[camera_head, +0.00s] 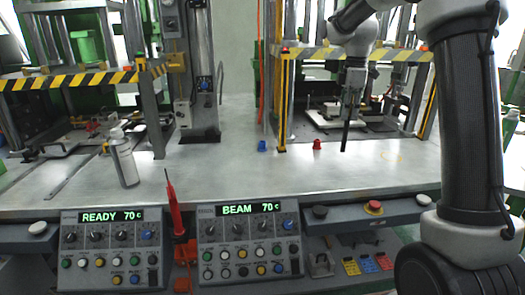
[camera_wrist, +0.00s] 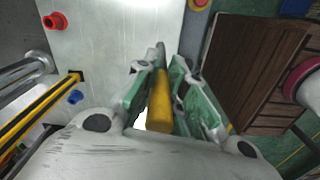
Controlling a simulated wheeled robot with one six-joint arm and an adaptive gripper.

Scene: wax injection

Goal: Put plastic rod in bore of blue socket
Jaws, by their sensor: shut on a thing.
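My gripper (camera_head: 350,98) is shut on the plastic rod (camera_head: 346,135), which hangs nearly upright and looks dark in the head view. Its lower end is close to the bench top; I cannot tell whether it touches. In the wrist view the rod (camera_wrist: 159,95) lies between the green-lined fingers of my gripper (camera_wrist: 160,85), yellow near me with a grey far end. The blue socket (camera_head: 262,146) stands on the bench, left of and apart from the rod. It also shows in the wrist view (camera_wrist: 75,97). Its bore is too small to make out.
A red socket (camera_head: 317,145) stands between the blue socket and the rod. A yellow-black post (camera_head: 283,105) rises beside the blue socket. A white bottle (camera_head: 123,158) stands at left. Control boxes (camera_head: 250,240) and a red-handled tool (camera_head: 174,205) are at the front edge.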

